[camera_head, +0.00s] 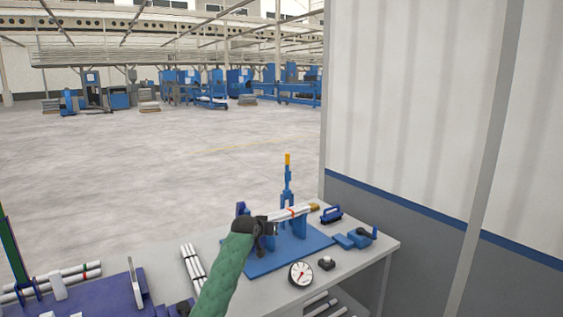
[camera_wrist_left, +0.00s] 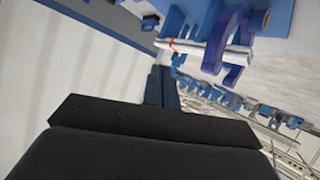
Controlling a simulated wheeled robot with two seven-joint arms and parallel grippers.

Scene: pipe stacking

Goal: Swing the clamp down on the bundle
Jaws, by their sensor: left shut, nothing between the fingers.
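The bundle of white pipes (camera_head: 283,215), with a red band, lies in a blue fixture on a blue base plate (camera_head: 262,266). The blue clamp (camera_head: 287,185) stands upright behind the bundle, its orange-tipped handle pointing up. My left gripper (camera_head: 262,226) is at the left end of the fixture and hides part of it. In the left wrist view my left gripper (camera_wrist_left: 162,88) is shut and empty. The bundle (camera_wrist_left: 205,52) shows beyond the fingertips, beside a curved dark-blue part (camera_wrist_left: 240,42) of the fixture. My right gripper is not in view.
A dial gauge (camera_head: 301,274), a small dark knob (camera_head: 326,262), a blue-handled brush (camera_head: 331,215) and a blue vise-like tool (camera_head: 355,238) sit on the grey bench. More banded pipes (camera_head: 192,265) lie left of my arm. A wall stands at the right.

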